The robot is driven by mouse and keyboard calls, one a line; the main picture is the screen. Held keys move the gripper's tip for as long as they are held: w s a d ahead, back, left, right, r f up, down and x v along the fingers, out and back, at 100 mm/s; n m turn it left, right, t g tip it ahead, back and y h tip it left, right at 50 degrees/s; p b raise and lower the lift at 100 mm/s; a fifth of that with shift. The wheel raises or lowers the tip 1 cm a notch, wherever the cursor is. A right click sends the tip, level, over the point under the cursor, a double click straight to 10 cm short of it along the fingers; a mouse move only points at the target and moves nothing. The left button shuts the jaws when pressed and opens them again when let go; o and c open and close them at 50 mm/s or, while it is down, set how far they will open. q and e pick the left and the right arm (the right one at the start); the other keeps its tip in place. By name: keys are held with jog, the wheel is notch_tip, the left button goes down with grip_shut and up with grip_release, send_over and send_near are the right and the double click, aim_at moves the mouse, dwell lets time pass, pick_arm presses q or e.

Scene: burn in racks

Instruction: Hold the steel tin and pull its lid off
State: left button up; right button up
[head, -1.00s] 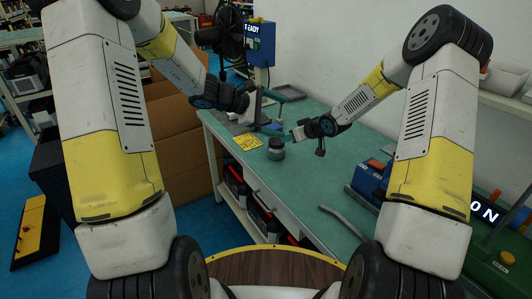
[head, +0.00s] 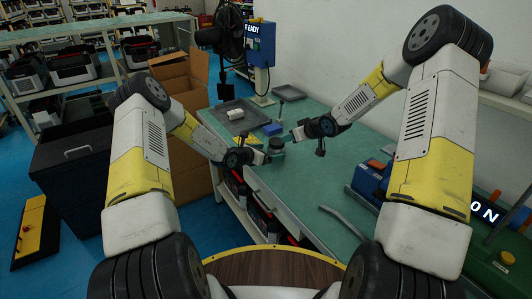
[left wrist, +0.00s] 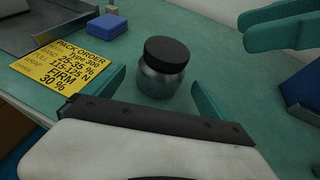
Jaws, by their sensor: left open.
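The steel tin (left wrist: 160,82) stands upright on the green bench, with its black lid (left wrist: 168,54) on. In the head view the tin (head: 276,152) is small and partly covered by my left gripper. My left gripper (left wrist: 160,95) is open, with one teal finger on each side of the tin's near side. I see gaps between the fingers and the tin. My right gripper (head: 294,134) is above and to the right of the tin. In the left wrist view its two teal fingers (left wrist: 283,50) are apart and empty.
A yellow pack order card (left wrist: 62,62) lies left of the tin. Bench space around the tin is clear.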

aim_at(277, 151)
pick_arm(q)
jog(key=x, duration=0.6)
jog(key=shift+r, duration=0.1)
jog(key=c, duration=1.6)
jog(key=shift+o, duration=0.2)
